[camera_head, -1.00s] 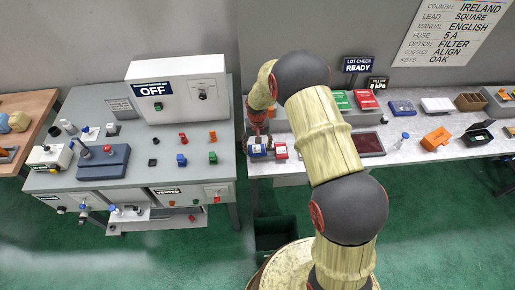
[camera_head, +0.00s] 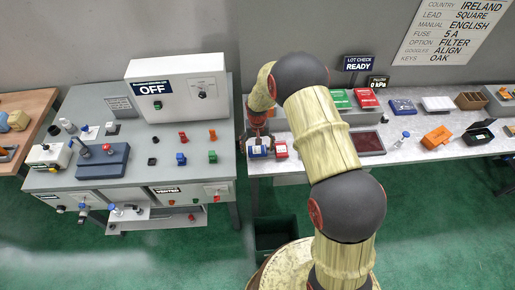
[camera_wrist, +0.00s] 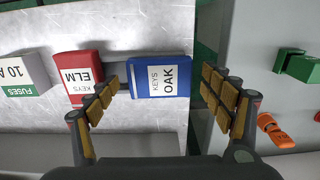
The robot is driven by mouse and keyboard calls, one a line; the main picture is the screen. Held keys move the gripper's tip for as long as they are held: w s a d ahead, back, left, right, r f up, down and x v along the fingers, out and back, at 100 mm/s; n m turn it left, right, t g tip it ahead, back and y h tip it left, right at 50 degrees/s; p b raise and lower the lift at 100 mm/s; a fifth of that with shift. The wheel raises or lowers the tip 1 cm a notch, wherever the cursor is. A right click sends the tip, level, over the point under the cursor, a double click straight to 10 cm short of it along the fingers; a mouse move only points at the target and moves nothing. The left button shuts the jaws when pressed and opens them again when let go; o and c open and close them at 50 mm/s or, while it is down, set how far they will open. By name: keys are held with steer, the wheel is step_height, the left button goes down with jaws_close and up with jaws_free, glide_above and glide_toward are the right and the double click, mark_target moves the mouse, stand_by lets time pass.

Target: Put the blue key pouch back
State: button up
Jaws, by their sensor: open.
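The blue key pouch (camera_wrist: 145,78) has a white label reading KEYS OAK. In the wrist view it lies on the grey bench top, between the two spread fingers of my gripper (camera_wrist: 161,88). The gripper is open, and I see a gap between the pouch and the right finger. The left finger is close to the pouch's left edge; I cannot tell if it touches. In the head view the pouch (camera_head: 257,153) is at the bench's left front end, partly hidden under my gripper (camera_head: 257,137).
A red KEYS ELM pouch (camera_wrist: 85,74) sits just left of the blue one, with a FUSES box (camera_wrist: 22,74) beyond. In the head view a dark red tray (camera_head: 368,143) lies to the right. A gap separates this bench from the grey machine table (camera_head: 130,135).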

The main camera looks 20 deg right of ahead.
steer(key=shift+r+p, duration=0.45)
steer(key=shift+r, duration=0.1)
step_height(320, 180, up, 12)
step_height(320, 180, up, 12)
steer(key=t, duration=0.1)
glide_above(258, 150)
steer(key=s, duration=0.4)
steer(key=s+r+n+t, duration=0.1)
steer(key=s+r+t, duration=0.1)
steer(key=s+r, duration=0.8)
steer(key=s+r+t, duration=0.1)
steer(key=s+r, duration=0.2)
steer(key=s, duration=0.6)
steer(key=s+r+n+t, duration=0.1)
steer(key=s+r, duration=0.3)
steer(key=s, duration=0.5)
steer(key=shift+s+t+b, duration=0.15)
steer(key=shift+t+b, duration=0.15)
steer(key=shift+b, duration=0.1)
